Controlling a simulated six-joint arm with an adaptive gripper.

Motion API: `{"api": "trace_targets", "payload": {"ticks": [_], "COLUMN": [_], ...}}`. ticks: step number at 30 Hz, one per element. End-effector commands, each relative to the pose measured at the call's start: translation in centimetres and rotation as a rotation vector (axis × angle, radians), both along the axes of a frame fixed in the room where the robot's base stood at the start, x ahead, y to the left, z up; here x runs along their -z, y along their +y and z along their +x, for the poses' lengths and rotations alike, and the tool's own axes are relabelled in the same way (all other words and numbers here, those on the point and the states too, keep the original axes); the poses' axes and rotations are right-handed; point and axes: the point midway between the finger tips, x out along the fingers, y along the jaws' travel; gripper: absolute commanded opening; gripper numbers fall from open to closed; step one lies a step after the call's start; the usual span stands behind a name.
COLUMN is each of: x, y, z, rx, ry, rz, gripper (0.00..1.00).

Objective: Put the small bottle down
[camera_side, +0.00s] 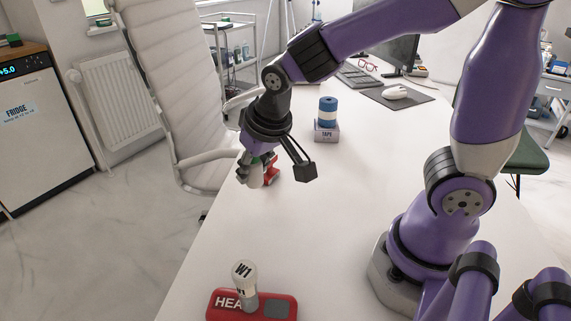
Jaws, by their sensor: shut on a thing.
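My gripper (259,172) is at the left part of the white table, pointing down, shut on a small bottle (257,179). The bottle is pale, with a little green near its top. The fingers hide part of it. Its base is close to the tabletop near the left edge; I cannot tell whether it touches. Red parts show on the right side of the grip.
A blue and white roll sits on a TAPE box (326,131) behind. A mouse (395,92) and keyboard lie at the back. The table's middle is clear.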

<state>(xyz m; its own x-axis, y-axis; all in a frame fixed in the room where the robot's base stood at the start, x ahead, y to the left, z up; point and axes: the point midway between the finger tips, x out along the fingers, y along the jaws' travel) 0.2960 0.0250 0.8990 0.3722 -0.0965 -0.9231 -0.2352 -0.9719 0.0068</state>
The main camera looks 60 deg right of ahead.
Motion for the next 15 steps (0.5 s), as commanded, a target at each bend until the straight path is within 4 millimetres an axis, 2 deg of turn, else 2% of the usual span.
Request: {"api": "trace_targets", "payload": {"ticks": [3, 9, 12, 15], "x": [-0.2, -1.1, -1.5, -1.8], "y": [-3.1, -7.1, -8.2, -8.8], "z": [-1.7, -5.3, -6.8, -7.8], "rx": [0.435, 1.158, 1.423, 1.586], "ry": [-0.001, -0.003, -0.004, -0.004], "rz": [-0.001, -0.001, -0.001, -0.001], "gripper": [0.01, 0.01, 0.01, 0.01]}}
